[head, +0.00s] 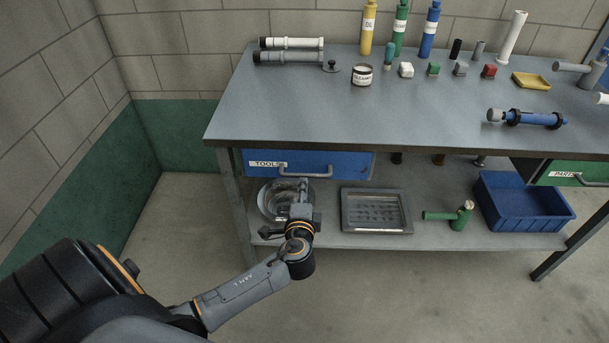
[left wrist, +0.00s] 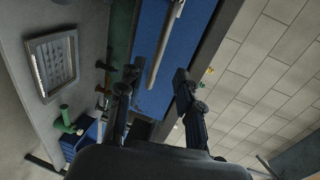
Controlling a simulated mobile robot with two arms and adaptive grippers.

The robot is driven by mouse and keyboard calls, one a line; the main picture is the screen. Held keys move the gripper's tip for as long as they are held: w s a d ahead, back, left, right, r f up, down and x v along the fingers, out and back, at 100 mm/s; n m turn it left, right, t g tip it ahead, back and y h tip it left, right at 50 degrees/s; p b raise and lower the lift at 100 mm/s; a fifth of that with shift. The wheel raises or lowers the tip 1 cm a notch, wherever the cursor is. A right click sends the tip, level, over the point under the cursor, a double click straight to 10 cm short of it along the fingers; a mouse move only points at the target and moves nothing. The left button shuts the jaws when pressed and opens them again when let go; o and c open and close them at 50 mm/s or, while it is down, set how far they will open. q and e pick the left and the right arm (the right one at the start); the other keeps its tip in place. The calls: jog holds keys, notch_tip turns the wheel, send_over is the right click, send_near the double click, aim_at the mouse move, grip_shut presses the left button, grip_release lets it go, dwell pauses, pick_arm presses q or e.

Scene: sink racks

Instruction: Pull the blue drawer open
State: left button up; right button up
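The blue drawer (head: 350,165) with a "TOOLS" label sits under the left part of the tabletop and looks closed. Its grey bar handle (head: 318,174) runs along the front. In the left wrist view the blue drawer front (left wrist: 192,40) fills the upper middle, with the handle (left wrist: 164,50) crossing it. My left gripper (head: 303,186) is just below and in front of the handle. In the left wrist view its two fingers (left wrist: 154,82) are spread apart, with the handle ahead between them and no visible grip on it. My right gripper is not in view.
The lower shelf holds a glass bowl (head: 273,200), a metal tray (head: 347,224), a green hammer-like tool (head: 461,216) and a blue bin (head: 530,222). A green drawer (head: 565,172) is at the right. The tabletop (head: 310,120) above carries bottles and small parts. Floor in front is clear.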

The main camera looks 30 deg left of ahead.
aim_at(304, 175)
pick_arm(q)
jog(key=x, duration=0.8)
jog(key=shift+w+a+f, duration=0.15)
jog(key=shift+w, duration=0.1)
grip_shut()
